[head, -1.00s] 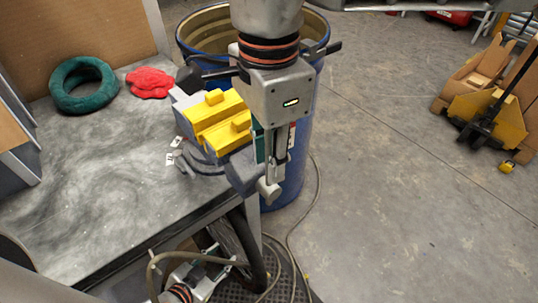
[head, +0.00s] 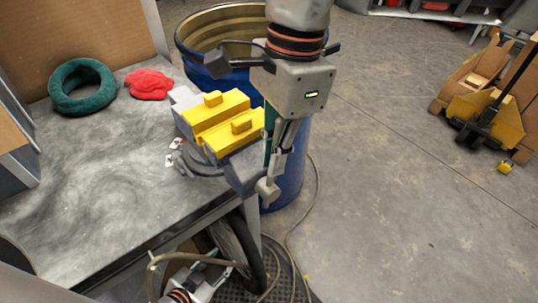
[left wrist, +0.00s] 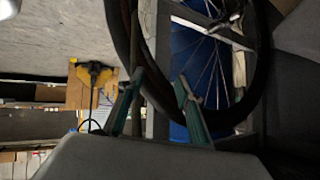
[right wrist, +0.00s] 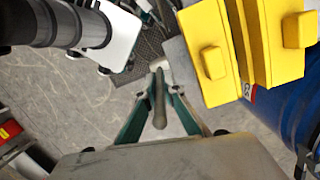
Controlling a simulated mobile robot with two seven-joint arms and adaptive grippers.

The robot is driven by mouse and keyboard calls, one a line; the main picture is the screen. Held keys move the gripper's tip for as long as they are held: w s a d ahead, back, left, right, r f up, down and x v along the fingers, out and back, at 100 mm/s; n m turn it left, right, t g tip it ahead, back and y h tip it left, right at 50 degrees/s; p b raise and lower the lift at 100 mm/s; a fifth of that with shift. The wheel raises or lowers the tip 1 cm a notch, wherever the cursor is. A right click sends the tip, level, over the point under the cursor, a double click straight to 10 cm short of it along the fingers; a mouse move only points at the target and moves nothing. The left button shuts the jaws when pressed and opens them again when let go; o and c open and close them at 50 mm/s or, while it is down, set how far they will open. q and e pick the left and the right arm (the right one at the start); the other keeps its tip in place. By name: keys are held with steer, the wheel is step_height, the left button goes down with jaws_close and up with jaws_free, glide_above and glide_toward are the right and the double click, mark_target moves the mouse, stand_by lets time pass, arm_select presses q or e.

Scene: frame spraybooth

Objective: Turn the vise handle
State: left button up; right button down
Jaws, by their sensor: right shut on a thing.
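The vise with yellow jaw covers (head: 213,125) is fixed at the right edge of the grey workbench; the covers also show in the right wrist view (right wrist: 270,40). Its handle ends in a pale rounded knob (head: 267,190) at the vise's front right. In the right wrist view the handle bar (right wrist: 159,103) runs between the fingers. My right gripper (head: 277,152) is shut on the handle, its fingers (right wrist: 162,93) closing around the bar. My left gripper (head: 222,277) is low beside the bench, partly hidden; its fingers are apart and empty in the left wrist view (left wrist: 158,80).
A blue drum (head: 292,170) stands behind and beside the vise. A teal ring (head: 82,86) and red cloth (head: 149,84) lie on the workbench (head: 90,190). A wheel (left wrist: 245,95) is close to my left gripper. A yellow pallet jack (head: 487,110) stands right; open floor lies between.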

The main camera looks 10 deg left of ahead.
steer(key=shift+w+d+f+g+y, duration=0.25)
steer(key=shift+w+d+g+y, duration=0.35)
steer(key=shift+g, duration=0.4)
arm_select(q)
steer(key=shift+w+a+f+b, duration=0.15)
steer(key=shift+f+b, duration=0.2)
steer(key=shift+b, duration=0.25)
steer(key=shift+w+a+f+b, duration=0.15)
steer(key=shift+f+b, duration=0.2)
steer(key=shift+b, duration=0.25)
arm_select(e)
steer(key=shift+w+d+f+g+y, duration=0.2)
steer(key=shift+w+d+g+y, duration=0.05)
steer(key=shift+w+g+y, duration=0.25)
steer(key=shift+w+d+f+g+y, duration=0.2)
steer(key=shift+w+g+y, duration=0.15)
steer(key=shift+g+y, duration=0.2)
arm_select(q)
steer(key=shift+r, duration=0.1)
steer(key=c, duration=0.4)
arm_select(e)
steer(key=c, duration=2.2)
jaws_free()
arm_select(q)
jaws_close()
arm_select(e)
steer(key=shift+o, duration=0.2)
arm_select(q)
steer(key=shift+s+f, duration=0.15)
steer(key=shift+f, duration=0.1)
